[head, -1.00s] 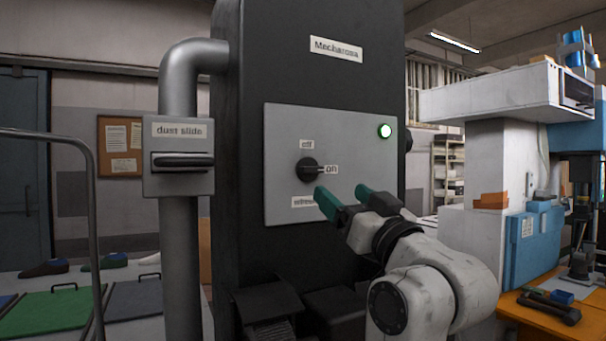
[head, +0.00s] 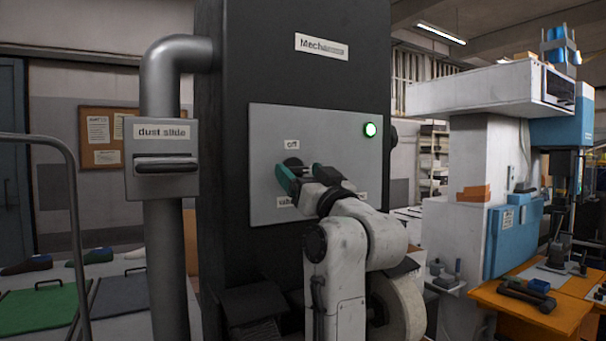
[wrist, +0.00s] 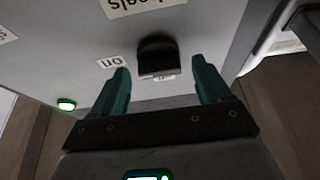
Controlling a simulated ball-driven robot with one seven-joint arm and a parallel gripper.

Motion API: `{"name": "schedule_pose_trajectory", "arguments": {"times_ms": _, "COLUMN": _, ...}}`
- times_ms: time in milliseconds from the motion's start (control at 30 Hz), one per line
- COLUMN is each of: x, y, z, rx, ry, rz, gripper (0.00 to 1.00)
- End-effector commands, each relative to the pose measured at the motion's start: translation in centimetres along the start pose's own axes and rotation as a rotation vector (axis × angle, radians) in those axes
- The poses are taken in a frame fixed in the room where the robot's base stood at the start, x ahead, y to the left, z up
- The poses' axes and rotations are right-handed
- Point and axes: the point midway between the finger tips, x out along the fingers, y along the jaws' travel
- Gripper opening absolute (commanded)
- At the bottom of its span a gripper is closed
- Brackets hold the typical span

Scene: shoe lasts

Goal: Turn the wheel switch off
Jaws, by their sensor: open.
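The wheel switch is a black knob on the grey panel (head: 330,135). In the head view my gripper covers most of it, and only its top (head: 292,162) shows below the "off" label (head: 291,144). In the wrist view the knob (wrist: 158,52) sits between the green fingers of my gripper (wrist: 160,66), with a gap on each side. The "on" label (wrist: 112,61) is to its left there. My gripper (head: 287,179) is open in front of the panel in the head view. I cannot tell which way the knob points now.
A lit green lamp (head: 370,129) is at the panel's upper right. A grey pipe with a "dust slide" box (head: 162,175) stands left of the machine. An orange table (head: 530,310) with tools is at the right.

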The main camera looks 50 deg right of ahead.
Motion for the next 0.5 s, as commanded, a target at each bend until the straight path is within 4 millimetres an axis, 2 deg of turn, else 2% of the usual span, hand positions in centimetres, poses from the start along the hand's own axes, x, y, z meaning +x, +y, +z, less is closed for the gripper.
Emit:
{"name": "schedule_pose_trajectory", "arguments": {"times_ms": 67, "x": -0.01, "y": -0.01, "z": 0.00, "rx": 0.000, "ry": 0.000, "rz": 0.000, "gripper": 0.73}}
{"name": "schedule_pose_trajectory", "arguments": {"times_ms": 500, "x": -0.03, "y": -0.01, "z": 0.00, "rx": 0.000, "ry": 0.000, "rz": 0.000, "gripper": 0.31}}
